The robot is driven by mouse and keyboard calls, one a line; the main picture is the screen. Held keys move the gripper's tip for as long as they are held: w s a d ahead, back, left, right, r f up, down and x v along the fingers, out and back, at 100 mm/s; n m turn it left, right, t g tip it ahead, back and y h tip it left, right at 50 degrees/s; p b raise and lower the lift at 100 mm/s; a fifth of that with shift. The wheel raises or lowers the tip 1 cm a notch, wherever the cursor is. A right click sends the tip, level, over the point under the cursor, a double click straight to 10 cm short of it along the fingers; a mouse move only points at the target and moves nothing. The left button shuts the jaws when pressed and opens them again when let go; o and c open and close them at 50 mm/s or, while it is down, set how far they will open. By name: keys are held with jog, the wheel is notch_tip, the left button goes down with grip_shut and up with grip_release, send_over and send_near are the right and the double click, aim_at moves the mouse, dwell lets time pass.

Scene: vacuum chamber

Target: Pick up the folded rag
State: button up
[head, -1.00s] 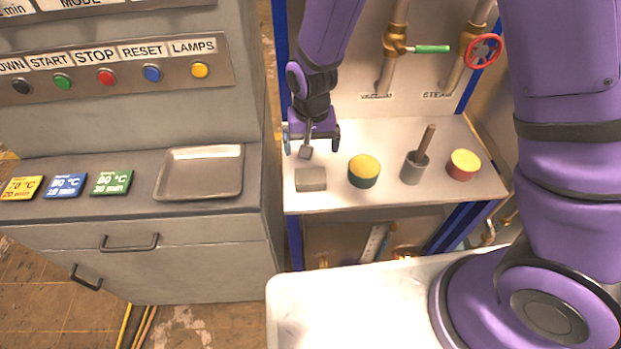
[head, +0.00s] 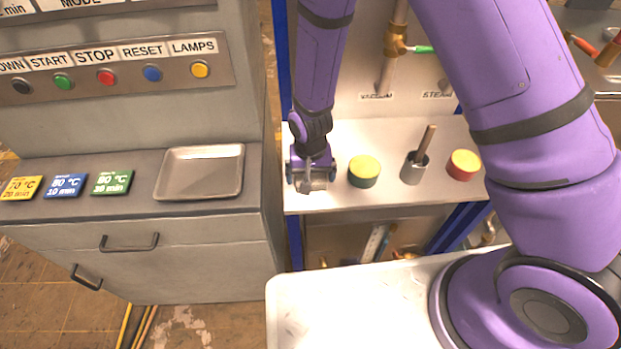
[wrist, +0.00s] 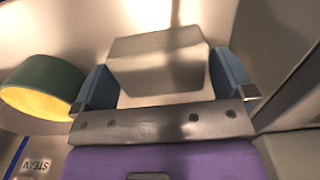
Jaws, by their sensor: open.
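The folded rag is a small grey block; in the wrist view the folded rag (wrist: 158,62) lies on the pale shelf between the two blue fingertips of my gripper (wrist: 165,85). The fingers are apart, with one on each side of it, and a gap shows between the rag and at least the left finger. In the head view my gripper (head: 312,178) is down over the rag's place at the left front of the shelf and hides most of it.
On the white shelf (head: 345,136), a yellow-topped green tin (head: 364,172) stands just right of my gripper. Further right are a grey cup (head: 413,174) with a wooden-handled tool and a yellow-topped red tin (head: 463,165). A grey cabinet with an empty tray (head: 200,192) is at left.

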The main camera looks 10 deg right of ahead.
jog(key=shift+f, duration=0.35)
jog(key=c, duration=0.6)
jog(key=shift+r, duration=0.2)
